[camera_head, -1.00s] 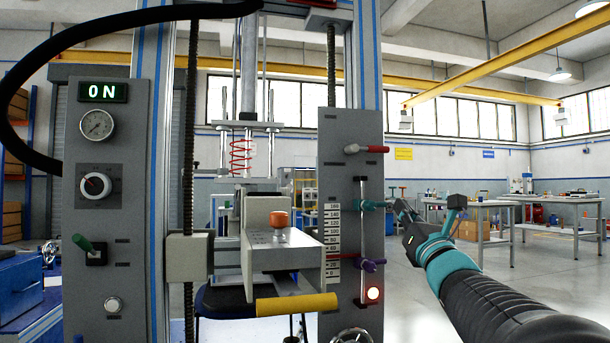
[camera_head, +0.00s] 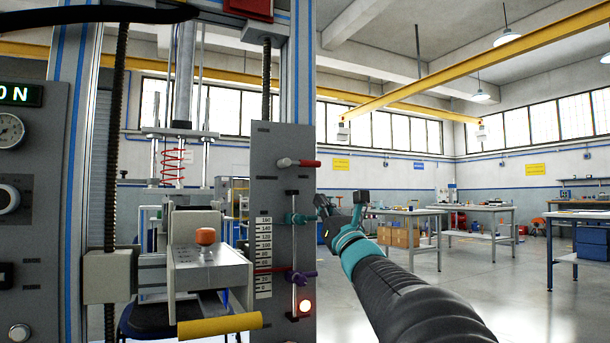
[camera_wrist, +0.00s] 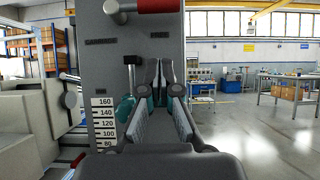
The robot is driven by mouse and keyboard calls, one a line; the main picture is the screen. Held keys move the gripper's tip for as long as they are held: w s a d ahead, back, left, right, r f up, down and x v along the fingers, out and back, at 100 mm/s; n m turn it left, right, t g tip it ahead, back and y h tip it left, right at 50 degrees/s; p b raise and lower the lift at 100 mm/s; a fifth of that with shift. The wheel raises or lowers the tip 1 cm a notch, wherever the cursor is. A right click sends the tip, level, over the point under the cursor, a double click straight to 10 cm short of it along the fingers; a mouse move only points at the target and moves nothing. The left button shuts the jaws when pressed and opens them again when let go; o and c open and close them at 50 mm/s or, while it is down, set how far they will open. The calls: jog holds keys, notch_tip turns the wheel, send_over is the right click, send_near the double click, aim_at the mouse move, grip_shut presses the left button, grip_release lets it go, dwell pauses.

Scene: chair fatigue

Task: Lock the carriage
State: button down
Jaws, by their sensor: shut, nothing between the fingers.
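A lever with a red grip (camera_head: 300,163) sticks out to the right near the top of the grey right-hand panel (camera_head: 265,190). It also shows at the top of the wrist view (camera_wrist: 155,5), above small labels, one seeming to read "FREE". The carriage (camera_head: 205,270) is a grey block with an orange knob (camera_head: 205,236) and a yellow bar (camera_head: 220,325), left of the panel. My gripper (camera_head: 324,203) is shut and empty, just right of the panel and below the red lever. In the wrist view its fingers (camera_wrist: 160,75) point at the panel, below the lever.
Worktables (camera_head: 410,213) stand farther right; the floor (camera_head: 490,290) between is clear.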

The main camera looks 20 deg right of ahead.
aim_at(304, 163)
jog(key=w+r, duration=0.1)
jog(key=r, duration=0.1)
jog(key=w+r+p, duration=0.1)
jog(key=r, duration=0.1)
jog(key=w+r+p, duration=0.1)
jog(key=w+r, duration=0.1)
jog(key=shift+a+r+n, duration=0.1)
jog(key=shift+n, duration=0.2)
